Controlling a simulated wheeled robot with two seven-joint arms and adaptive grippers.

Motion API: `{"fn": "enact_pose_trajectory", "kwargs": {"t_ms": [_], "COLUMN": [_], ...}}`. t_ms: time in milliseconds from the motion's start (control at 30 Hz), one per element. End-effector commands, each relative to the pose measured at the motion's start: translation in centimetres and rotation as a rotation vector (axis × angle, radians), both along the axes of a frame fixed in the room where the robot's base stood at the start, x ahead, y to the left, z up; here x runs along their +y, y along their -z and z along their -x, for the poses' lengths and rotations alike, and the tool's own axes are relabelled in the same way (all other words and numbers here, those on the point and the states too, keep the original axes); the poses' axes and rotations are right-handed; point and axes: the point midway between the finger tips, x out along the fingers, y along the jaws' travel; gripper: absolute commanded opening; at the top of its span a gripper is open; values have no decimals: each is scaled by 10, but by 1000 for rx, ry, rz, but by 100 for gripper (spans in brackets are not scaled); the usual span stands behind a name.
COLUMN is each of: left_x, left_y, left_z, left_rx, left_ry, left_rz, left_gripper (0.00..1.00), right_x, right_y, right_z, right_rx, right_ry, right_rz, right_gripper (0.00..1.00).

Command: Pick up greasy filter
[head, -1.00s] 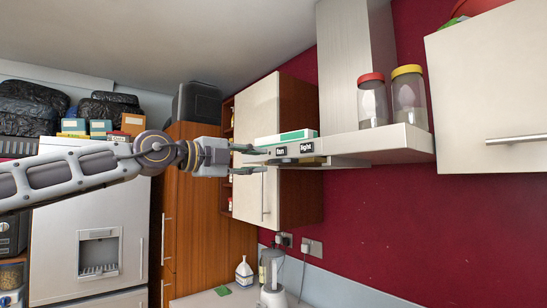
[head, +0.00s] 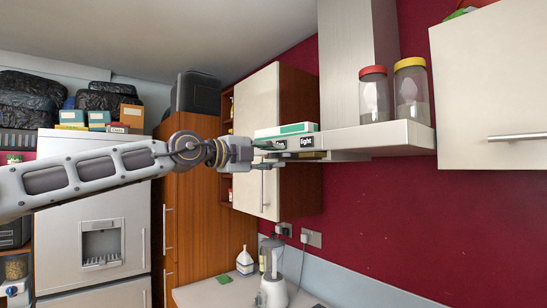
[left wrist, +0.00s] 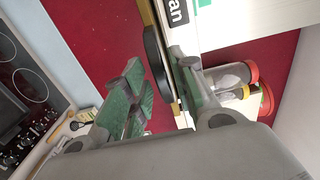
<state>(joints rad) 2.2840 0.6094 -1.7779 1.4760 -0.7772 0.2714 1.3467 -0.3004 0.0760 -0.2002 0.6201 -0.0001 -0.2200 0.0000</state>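A flat brownish-gold panel, which looks like the filter (head: 307,155), sits under the front of the cooker hood (head: 350,141). No grease can be made out. My left gripper (head: 267,156) is at the hood's left front corner, with fingers apart one above the other. In the left wrist view the green-padded fingers (left wrist: 160,92) lie to either side of the panel and disc, with gaps visible. Whether either finger touches cannot be told. My right gripper is out of view.
A green-and-white box (head: 286,129) and two jars (head: 374,95) stand on the hood. A wall cupboard (head: 257,140) is just behind the gripper. A blender (head: 272,272) stands on the counter below. A hob (left wrist: 25,80) shows in the left wrist view.

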Motion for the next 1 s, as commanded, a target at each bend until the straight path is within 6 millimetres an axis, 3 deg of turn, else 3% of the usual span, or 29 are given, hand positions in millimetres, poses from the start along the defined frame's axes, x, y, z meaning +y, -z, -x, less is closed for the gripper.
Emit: {"fn": "enact_pose_trajectory", "kwargs": {"t_ms": [267,700,1000], "left_x": [0,0,0], "left_y": [0,0,-2], "left_z": [0,0,0], "left_rx": [0,-1,-1], "left_ry": [0,0,0], "left_rz": [0,1,2], "left_gripper": [27,0,0], "right_x": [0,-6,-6], "right_y": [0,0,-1], "right_z": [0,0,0], "right_rx": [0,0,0], "right_ry": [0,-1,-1], "right_rz": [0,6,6], "right_gripper": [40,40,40]}}
